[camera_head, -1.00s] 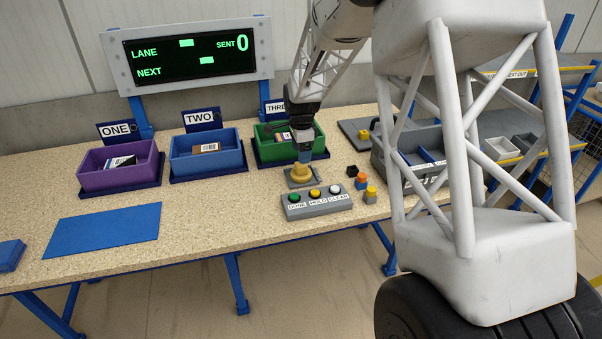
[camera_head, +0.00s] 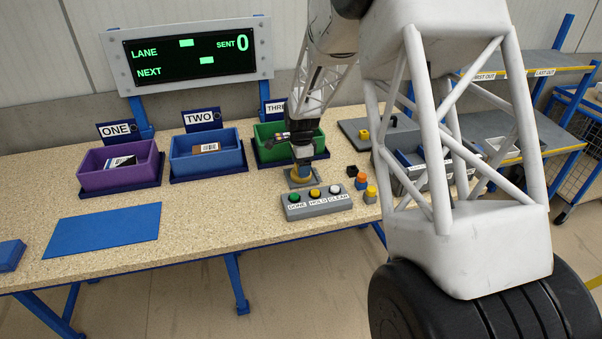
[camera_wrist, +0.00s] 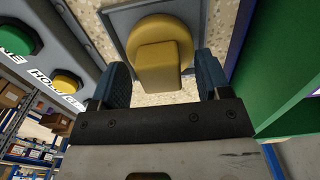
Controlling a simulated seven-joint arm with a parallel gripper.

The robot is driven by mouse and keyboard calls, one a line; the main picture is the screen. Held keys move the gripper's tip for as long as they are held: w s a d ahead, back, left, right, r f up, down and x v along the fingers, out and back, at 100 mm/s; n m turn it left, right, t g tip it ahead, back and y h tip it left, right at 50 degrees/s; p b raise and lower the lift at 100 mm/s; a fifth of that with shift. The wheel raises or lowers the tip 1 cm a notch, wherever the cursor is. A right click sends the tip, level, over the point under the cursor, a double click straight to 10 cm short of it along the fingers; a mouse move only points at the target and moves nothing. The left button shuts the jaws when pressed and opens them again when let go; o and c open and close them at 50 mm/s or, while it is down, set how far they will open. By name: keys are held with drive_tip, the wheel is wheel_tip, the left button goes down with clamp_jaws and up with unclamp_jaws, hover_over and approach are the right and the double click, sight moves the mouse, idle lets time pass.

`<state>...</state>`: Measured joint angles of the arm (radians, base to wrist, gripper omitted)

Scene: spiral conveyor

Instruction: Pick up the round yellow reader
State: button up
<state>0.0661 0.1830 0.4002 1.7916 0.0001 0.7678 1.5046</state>
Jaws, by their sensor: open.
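The round yellow reader (camera_wrist: 160,48) has a disc-shaped body with a blocky grip. It sits on a grey square plate (camera_wrist: 116,20) on the table. In the head view the reader (camera_head: 300,174) shows behind the button box, partly hidden by my gripper. My gripper (camera_wrist: 164,82) is open, with one blue finger on each side of the reader's grip in the wrist view. Whether the fingers touch it I cannot tell. In the head view my gripper (camera_head: 301,163) is right above the reader.
A button box (camera_head: 317,203) labelled DONE, HOLD, CLEAR stands just in front. The green bin (camera_head: 262,152) is close behind, with blue (camera_head: 206,162) and purple (camera_head: 118,180) bins further left. Small yellow and orange blocks (camera_head: 361,183) stand to the right. A blue mat (camera_head: 103,229) lies left.

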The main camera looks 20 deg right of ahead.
drive_tip(key=shift+f, duration=0.1)
idle(0.5)
drive_tip(key=c, duration=1.1)
drive_tip(key=shift+o, duration=0.2)
drive_tip(key=shift+r, duration=5)
drive_tip(key=shift+o, duration=1.3)
drive_tip(key=shift+c, duration=0.6)
